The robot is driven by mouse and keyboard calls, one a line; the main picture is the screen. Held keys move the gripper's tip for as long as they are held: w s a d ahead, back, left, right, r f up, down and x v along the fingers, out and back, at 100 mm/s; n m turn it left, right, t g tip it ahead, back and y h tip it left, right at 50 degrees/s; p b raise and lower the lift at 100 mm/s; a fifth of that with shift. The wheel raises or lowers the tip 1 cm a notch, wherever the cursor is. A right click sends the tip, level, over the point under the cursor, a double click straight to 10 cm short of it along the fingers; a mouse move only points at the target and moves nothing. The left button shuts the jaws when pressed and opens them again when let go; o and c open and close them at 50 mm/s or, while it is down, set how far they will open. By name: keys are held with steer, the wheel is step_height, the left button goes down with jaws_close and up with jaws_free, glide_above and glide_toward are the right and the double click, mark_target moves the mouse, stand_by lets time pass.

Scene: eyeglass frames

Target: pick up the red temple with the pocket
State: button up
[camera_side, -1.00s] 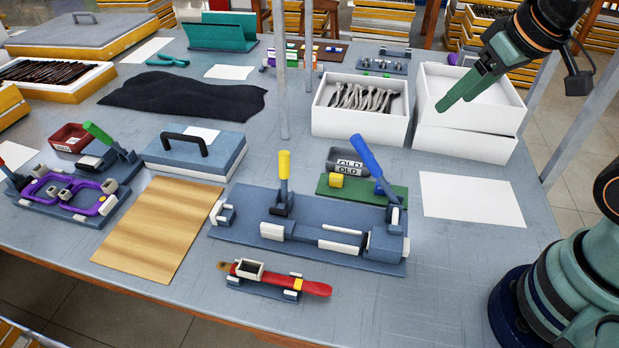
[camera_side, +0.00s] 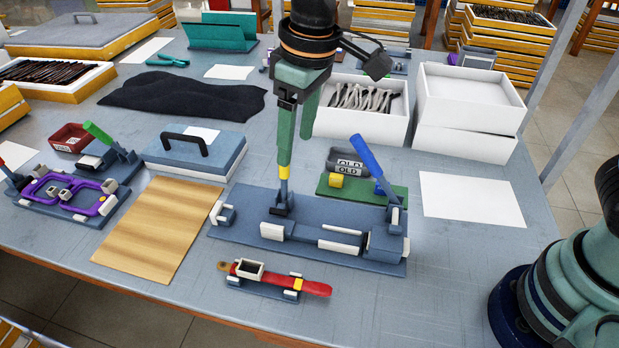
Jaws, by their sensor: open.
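The red temple (camera_side: 316,289) lies in a small blue holder (camera_side: 262,292) near the front edge of the table. A white-rimmed, box-like pocket (camera_side: 249,270) sits on its left half, and a yellow piece is near its right end. My gripper (camera_side: 292,150) points down above the blue fixture, behind and above the red temple. Its two green fingers are apart, with nothing seen between them. The nearer finger overlaps the yellow-handled clamp (camera_side: 284,172) in the picture; I cannot tell whether they touch.
The blue clamp fixture (camera_side: 340,250) with an upright blue lever (camera_side: 366,158) stands behind the temple. A wooden board (camera_side: 160,230) lies to the left. A purple frame (camera_side: 68,193) sits in another fixture at far left. Bare table surrounds the temple's right side.

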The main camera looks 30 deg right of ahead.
steer(key=s+a+f+n+g, duration=0.1)
steer(key=s+a+f+n, duration=0.2)
steer(key=a+f, duration=0.6)
glide_above(254, 272)
steer(key=f, duration=0.3)
steer(key=shift+w+a+f+h, duration=0.15)
steer(key=shift+w+f+h, duration=0.1)
steer(key=shift+f+h, duration=0.15)
steer(key=shift+s+d+f, duration=0.1)
steer(key=shift+s+f, duration=0.05)
steer(key=shift+f, duration=1.45)
steer(key=shift+s+d+f, duration=0.1)
steer(key=shift+s+f, duration=0.05)
steer(key=shift+f, duration=1.45)
jaws_close()
